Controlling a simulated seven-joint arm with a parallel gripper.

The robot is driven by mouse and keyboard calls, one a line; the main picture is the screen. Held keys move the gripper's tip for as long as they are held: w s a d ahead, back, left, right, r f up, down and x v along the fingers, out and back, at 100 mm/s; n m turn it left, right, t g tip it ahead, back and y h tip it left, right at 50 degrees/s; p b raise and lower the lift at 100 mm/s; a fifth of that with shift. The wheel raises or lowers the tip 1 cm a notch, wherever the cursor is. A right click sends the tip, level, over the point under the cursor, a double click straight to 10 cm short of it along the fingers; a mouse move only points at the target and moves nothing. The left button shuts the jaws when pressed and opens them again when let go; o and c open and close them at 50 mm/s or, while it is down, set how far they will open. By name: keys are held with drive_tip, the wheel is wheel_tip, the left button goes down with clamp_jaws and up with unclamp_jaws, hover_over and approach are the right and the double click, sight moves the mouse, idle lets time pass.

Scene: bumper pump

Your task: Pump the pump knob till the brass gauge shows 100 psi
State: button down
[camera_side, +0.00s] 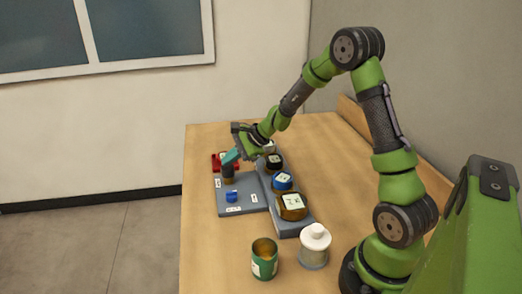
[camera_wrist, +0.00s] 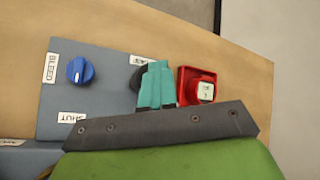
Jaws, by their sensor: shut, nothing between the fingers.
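The dark pump knob (camera_side: 228,174) stands on a flat grey panel (camera_side: 255,203) in the side view. My gripper (camera_side: 230,158) has teal fingers, shut and empty, right over the knob; I cannot tell whether they touch it. In the wrist view my gripper (camera_wrist: 156,78) hides most of the dark knob (camera_wrist: 138,82) and part of its label. The brass gauge (camera_side: 291,206) is the nearest of the round gauges on the raised grey strip; its reading is too small to make out.
A blue knob (camera_wrist: 80,70) sits by the BLEED and SHUT labels. A red housing with a white face (camera_wrist: 205,92) is beside the fingers. A blue gauge (camera_side: 283,181) and black gauge (camera_side: 274,161) stand behind the brass one. A green can (camera_side: 264,260) and white bottle (camera_side: 315,247) stand in front.

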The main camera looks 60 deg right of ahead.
sight(232, 167)
drive_tip(key=shift+s+r, duration=0.1)
drive_tip(key=shift+r, duration=1.05)
drive_tip(key=shift+r, duration=2.55)
drive_tip(key=shift+s+f+n, duration=0.2)
drive_tip(key=shift+f+n, duration=0.05)
drive_tip(key=shift+n, duration=0.05)
drive_tip(key=s+a+r+n, duration=0.3)
drive_tip(key=s+a+n, duration=0.1)
drive_tip(key=s, duration=0.4)
drive_tip(key=s+a+r+n+h, duration=0.1)
drive_tip(key=s+a+r+n, duration=0.2)
drive_tip(key=s+a+n, duration=0.2)
drive_tip(key=s+a+r+n+g+h, duration=0.1)
drive_tip(key=s+a+r+n, duration=0.2)
drive_tip(key=s+n, duration=0.5)
drive_tip(key=s+a, duration=0.1)
drive_tip(key=s, duration=0.2)
drive_tip(key=shift+s+a+r, duration=0.25)
drive_tip(key=shift+r, duration=0.1)
